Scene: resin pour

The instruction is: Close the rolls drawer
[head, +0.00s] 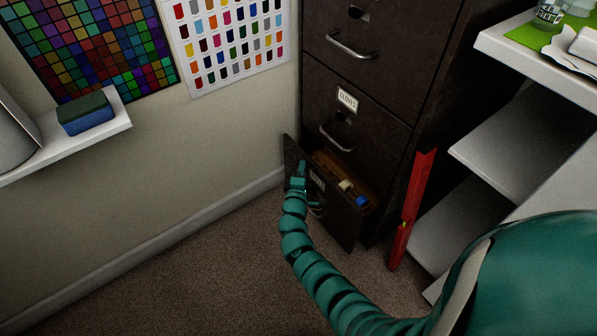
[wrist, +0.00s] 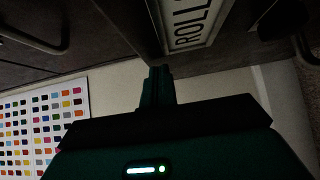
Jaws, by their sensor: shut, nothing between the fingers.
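The rolls drawer (head: 343,218) is the lowest drawer of the dark filing cabinet (head: 380,80). It stands pulled out, and a few small items, one pale and one blue, show inside it. My teal gripper (head: 303,170) is at the drawer's front panel, partly covering its label and handle. In the wrist view the label reading "ROLL" (wrist: 193,22) is close beyond my gripper (wrist: 157,72). The fingers are together and empty. I cannot tell whether they touch the panel.
The "GLOVES" drawer (head: 350,125) above is shut. A red upright object (head: 412,205) leans right of the open drawer, beside white shelves (head: 500,150). A wall shelf (head: 95,135) with a sponge is at left. Carpet (head: 225,260) in front is clear.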

